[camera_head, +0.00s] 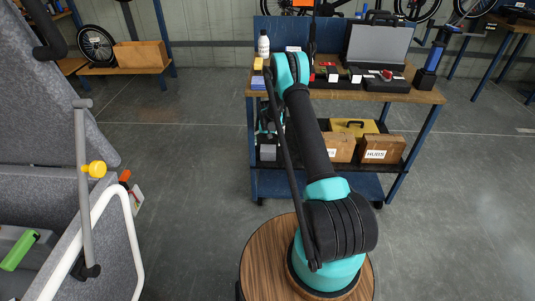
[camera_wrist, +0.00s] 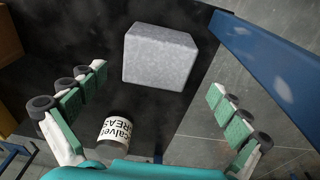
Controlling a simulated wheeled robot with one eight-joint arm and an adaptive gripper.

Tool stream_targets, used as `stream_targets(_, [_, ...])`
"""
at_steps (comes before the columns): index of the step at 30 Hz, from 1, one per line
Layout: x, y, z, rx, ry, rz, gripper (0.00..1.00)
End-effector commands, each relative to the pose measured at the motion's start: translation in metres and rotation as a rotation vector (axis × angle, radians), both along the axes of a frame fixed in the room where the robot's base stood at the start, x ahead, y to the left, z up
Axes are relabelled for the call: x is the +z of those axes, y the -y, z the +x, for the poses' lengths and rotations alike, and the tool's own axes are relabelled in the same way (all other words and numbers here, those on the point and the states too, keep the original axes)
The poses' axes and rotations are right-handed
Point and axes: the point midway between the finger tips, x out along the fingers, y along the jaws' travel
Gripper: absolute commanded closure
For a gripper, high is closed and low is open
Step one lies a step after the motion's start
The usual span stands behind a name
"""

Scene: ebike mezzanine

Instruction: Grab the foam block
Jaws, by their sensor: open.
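The foam block (camera_wrist: 160,56) is a light grey, speckled block on a dark shelf surface in the wrist view. It lies ahead of my gripper (camera_wrist: 157,82), roughly between the lines of the two fingers. My gripper is open, with the green-padded fingers wide apart and nothing between their tips. In the head view a grey block (camera_head: 267,152), which looks like the same foam block, shows on the cart's lower shelf. There my gripper (camera_head: 268,122) is partly hidden behind my arm, above the block.
A grease can (camera_wrist: 118,132) stands close to the left finger. A blue cart post (camera_wrist: 265,55) runs along the right. In the head view, the cart's wooden top (camera_head: 425,97) is above, and a HUBS box (camera_head: 382,149) sits to the right on the lower shelf.

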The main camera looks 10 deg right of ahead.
Motion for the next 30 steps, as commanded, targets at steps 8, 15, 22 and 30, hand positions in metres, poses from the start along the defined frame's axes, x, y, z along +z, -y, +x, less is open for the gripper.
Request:
stream_targets(8, [-0.036,0.004,0.002,0.0,0.0,0.0,0.0])
stream_targets(15, [-0.041,0.004,0.002,0.0,0.0,0.0,0.0])
stream_targets(22, [-0.041,0.004,0.002,0.0,0.0,0.0,0.19])
stream_targets(30, [-0.041,0.004,0.002,0.0,0.0,0.0,0.5])
